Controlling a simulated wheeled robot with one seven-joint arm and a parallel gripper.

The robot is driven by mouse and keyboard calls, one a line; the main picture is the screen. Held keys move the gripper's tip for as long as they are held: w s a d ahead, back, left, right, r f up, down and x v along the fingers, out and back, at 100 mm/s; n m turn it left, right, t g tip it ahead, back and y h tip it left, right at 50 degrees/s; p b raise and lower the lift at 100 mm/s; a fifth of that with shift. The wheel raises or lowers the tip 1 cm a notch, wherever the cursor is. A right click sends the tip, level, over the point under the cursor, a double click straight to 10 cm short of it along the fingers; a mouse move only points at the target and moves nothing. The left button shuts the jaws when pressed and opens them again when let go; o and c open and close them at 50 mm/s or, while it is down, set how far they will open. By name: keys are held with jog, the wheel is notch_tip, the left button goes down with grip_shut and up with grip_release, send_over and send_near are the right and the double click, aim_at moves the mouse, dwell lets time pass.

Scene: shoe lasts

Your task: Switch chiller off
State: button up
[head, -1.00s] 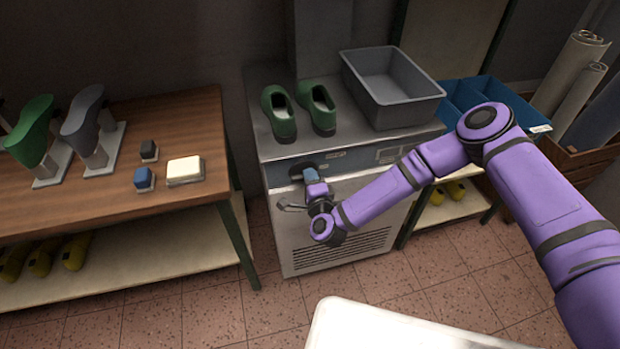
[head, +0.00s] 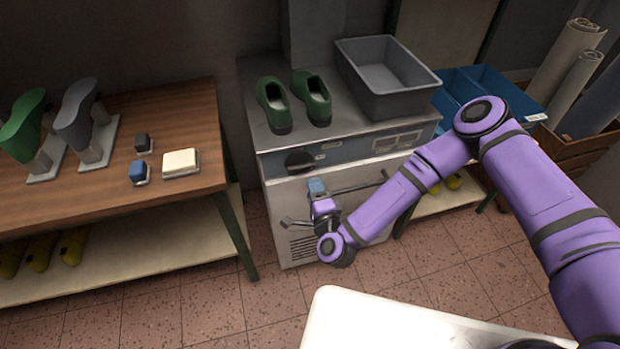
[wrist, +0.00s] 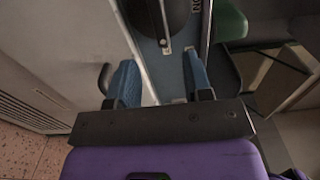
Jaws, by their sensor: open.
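The chiller (head: 350,230) is a pale metal cabinet with a blue control strip (head: 345,152) along its upper front. A black rotary knob (head: 299,161) sits at the left of this strip. My gripper (head: 316,186) is in front of the chiller, below and slightly right of the knob, apart from it. In the wrist view, the blue fingers of my gripper (wrist: 160,82) are spread with nothing between them. The knob (wrist: 165,14) shows beyond the fingertips at the top, partly cut off. I cannot read the knob's setting.
Two green shoes (head: 292,102) and a grey bin (head: 388,78) stand on the chiller. A bar handle (head: 368,186) crosses its front near my gripper. A wooden bench (head: 120,182) stands left, blue bins (head: 490,92) right. The tiled floor in front (head: 200,315) is clear.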

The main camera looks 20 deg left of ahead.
jog(key=shift+v, duration=1.25)
jog(key=w+d+r+n+g+y, duration=0.1)
jog(key=w+d+r+n+g, duration=0.15)
jog(key=w+r+n, duration=0.35)
jog(key=w+d+r+n+g, duration=0.2)
jog(key=w+r+n+g, duration=0.25)
jog(key=r+n, duration=0.2)
jog(key=w+d+r+n+h, duration=0.2)
jog(key=d+r+h, duration=0.3)
jog(key=d+r, duration=1.1)
jog(key=s+d+r+m+g+h, duration=0.2)
jog(key=s+d+r+h, duration=0.4)
jog(key=s+d+r, duration=1.2)
jog(key=s+d+r+g, duration=0.1)
jog(key=s+d+r, duration=0.1)
jog(key=s, duration=0.9)
jog(key=shift+s+d+r+m, duration=0.2)
jog(key=shift+s+d+m, duration=0.15)
jog(key=shift+d, duration=0.45)
